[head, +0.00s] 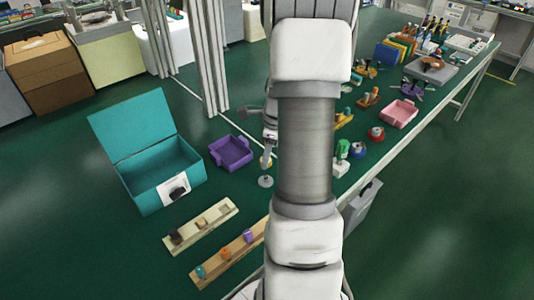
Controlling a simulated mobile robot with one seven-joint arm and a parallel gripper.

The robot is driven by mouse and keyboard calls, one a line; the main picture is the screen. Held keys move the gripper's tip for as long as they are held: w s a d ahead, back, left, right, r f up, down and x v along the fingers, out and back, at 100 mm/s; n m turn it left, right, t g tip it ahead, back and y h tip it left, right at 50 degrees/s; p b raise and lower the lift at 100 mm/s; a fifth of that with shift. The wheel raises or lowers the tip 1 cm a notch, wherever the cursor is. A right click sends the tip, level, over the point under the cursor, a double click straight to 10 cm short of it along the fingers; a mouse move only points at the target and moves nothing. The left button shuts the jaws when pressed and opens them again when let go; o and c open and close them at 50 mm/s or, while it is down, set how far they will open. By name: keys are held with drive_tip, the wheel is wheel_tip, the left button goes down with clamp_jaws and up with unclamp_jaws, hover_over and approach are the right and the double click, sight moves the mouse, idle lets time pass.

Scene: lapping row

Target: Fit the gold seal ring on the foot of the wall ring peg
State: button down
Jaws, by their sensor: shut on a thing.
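My gripper (267,154) is in the middle of the head view, just left of my arm, which hides part of it. It is shut on the small gold seal ring (265,162), seen at its fingertips. A grey peg with a round foot (265,182) stands on the green surface just below the ring in the picture. I cannot tell whether the ring is around the peg or held above it, nor whether this is the wall ring peg.
A purple tray (232,153) and an open teal box (150,165) stand to the left. Two wooden strips (205,225) with small blocks lie in front. Coloured rings, a pink tray (399,113) and other items stand right of my arm.

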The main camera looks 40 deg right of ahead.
drive_tip(key=shift+f+b, duration=1.2)
drive_tip(key=shift+f, duration=1)
drive_tip(key=shift+f+b, duration=0.55)
drive_tip(key=shift+f, duration=1.05)
idle(0.4)
drive_tip(key=shift+c, duration=1.5)
unclamp_jaws()
wheel_tip(320, 180, up, 17)
drive_tip(key=s+d+p, duration=0.1)
drive_tip(key=s+p, duration=0.1)
drive_tip(key=p, duration=0.2)
drive_tip(key=shift+d, duration=0.3)
drive_tip(key=shift+r, duration=0.1)
